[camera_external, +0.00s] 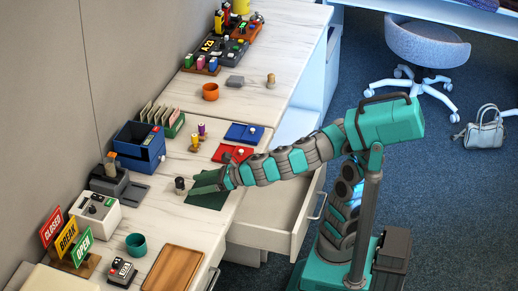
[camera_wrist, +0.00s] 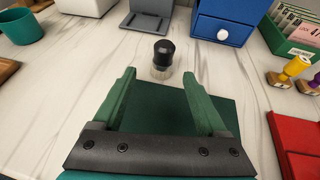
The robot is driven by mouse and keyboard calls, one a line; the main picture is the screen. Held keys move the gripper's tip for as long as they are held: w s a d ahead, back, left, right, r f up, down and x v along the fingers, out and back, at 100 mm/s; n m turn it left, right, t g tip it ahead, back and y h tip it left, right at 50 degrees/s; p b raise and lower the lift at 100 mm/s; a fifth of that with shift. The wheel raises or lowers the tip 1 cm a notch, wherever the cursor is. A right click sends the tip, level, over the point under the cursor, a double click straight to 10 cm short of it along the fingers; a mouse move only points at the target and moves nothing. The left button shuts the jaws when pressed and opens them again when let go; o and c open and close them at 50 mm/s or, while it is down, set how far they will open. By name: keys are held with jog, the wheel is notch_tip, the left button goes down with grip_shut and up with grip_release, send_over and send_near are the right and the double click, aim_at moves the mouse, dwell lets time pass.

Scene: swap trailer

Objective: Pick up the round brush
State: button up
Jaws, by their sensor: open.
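What looks like the round brush, with a black rounded top and a pale lower part (camera_wrist: 162,58), stands upright on the counter just past the far edge of a dark green mat (camera_wrist: 180,105). It also shows in the external view as a small dark piece (camera_external: 180,184). My gripper (camera_wrist: 159,76) is open and empty above the mat. Its two green fingers point toward the brush, one to each side of its line. The brush is a little beyond the fingertips, apart from them. In the external view my gripper (camera_external: 204,184) is low over the counter.
A blue box with a white knob (camera_wrist: 222,35) and a grey stand (camera_wrist: 147,18) are behind the brush. A teal cup (camera_wrist: 20,26) is far left. An open drawer (camera_external: 275,220) juts below my arm.

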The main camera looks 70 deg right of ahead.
aim_at(180, 186)
jog(key=b+x, duration=0.1)
jog(key=x, duration=0.6)
jog(key=shift+d+r+b, duration=0.15)
jog(key=shift+d+b, duration=0.1)
jog(key=shift+b, duration=0.1)
grip_shut()
